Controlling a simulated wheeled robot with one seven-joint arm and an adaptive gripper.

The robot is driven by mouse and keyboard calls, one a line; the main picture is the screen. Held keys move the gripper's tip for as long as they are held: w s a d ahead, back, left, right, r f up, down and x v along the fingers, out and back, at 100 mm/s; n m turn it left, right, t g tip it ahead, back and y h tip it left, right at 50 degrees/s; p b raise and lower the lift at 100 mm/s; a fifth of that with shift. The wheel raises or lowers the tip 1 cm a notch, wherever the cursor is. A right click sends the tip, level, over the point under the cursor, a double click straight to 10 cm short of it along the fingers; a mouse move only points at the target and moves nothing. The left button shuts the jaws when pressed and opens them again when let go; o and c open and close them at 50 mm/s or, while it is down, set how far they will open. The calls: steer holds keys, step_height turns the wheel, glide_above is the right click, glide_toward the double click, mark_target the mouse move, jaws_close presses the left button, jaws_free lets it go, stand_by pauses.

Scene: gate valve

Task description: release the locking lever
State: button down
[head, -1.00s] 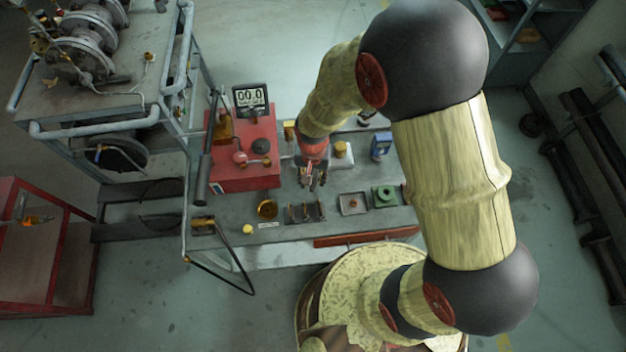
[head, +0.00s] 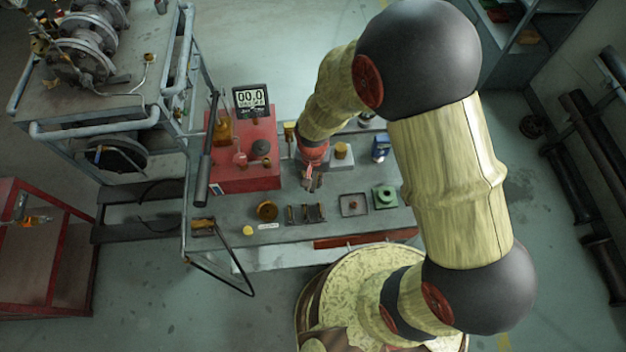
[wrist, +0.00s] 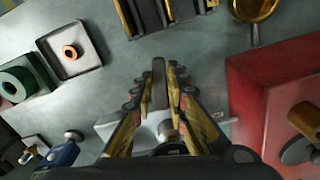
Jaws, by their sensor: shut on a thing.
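My gripper (head: 313,181) points down over the grey bench, just right of the red box. In the wrist view its yellow-padded fingers (wrist: 160,92) are drawn in on both sides of a narrow dark grey upright bar (wrist: 158,72), which looks like the locking lever. The fingers are shut on this lever. A light grey block or plate (wrist: 112,128) shows behind and beside the fingers at the lever's foot. My fingers and wrist hide most of the lever's base, so I cannot tell its exact angle.
The red box (head: 232,176) with fittings and a display (head: 251,98) stands left of my gripper. A square tray (head: 353,205), a green ring part (head: 385,197), a slotted rack (head: 305,214) and a brass cup (head: 266,210) lie towards the bench's front.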

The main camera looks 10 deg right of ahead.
steer(key=shift+s+d+r+n+p, duration=0.1)
steer(key=shift+d+n+p, duration=0.25)
steer(key=shift+n, duration=0.35)
steer(key=shift+d+n+p, duration=0.2)
steer(key=shift+n+p, duration=0.15)
steer(key=shift+n, duration=0.65)
steer(key=c, duration=1.8)
jaws_free()
step_height(320, 180, up, 12)
